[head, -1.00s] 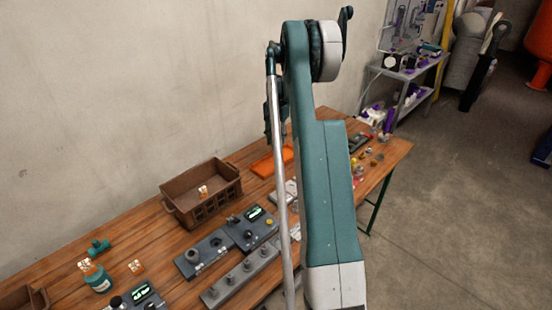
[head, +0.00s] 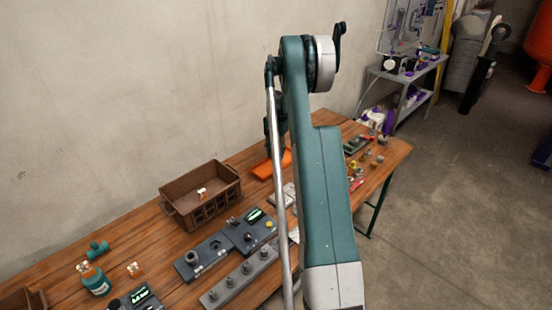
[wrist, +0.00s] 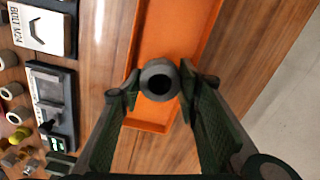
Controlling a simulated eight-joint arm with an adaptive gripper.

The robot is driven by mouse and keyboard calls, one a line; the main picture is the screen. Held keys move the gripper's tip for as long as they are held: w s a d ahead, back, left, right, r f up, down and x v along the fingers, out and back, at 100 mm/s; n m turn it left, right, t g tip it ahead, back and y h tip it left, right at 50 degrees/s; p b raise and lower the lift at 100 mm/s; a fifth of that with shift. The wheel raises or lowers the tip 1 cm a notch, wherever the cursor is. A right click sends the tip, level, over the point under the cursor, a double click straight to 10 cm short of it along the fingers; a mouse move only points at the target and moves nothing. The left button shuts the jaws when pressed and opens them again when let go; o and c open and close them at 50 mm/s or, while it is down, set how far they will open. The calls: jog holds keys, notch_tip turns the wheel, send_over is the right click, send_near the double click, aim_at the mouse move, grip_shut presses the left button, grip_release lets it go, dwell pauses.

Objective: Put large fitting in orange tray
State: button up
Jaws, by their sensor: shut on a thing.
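My gripper (wrist: 159,85) is shut on a dark grey, ring-shaped fitting (wrist: 159,66), seen end-on with its round bore facing the wrist camera. In the wrist view the fitting shows in front of the orange tray (wrist: 172,28). I cannot tell whether it touches the tray floor or hangs above it. In the head view part of the orange tray (head: 264,170) shows beside my arm, near the wall. My arm hides the fitting and most of the gripper there.
A brown crate (head: 180,213) stands on the wooden table left of the tray. In the wrist view, a labelled bolt box (wrist: 44,30), a grey device (wrist: 50,95) and several small fittings lie left of the tray. Bare table shows to its right.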

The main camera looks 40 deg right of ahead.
aim_at(276, 157)
jog(key=shift+f, duration=1.5)
jog(key=shift+f, duration=0.2)
jog(key=o, duration=0.6)
jog(key=shift+r, duration=0.25)
notch_tip(276, 157, up, 12)
jog(key=shift+f+p, duration=0.1)
jog(key=shift+p, duration=0.25)
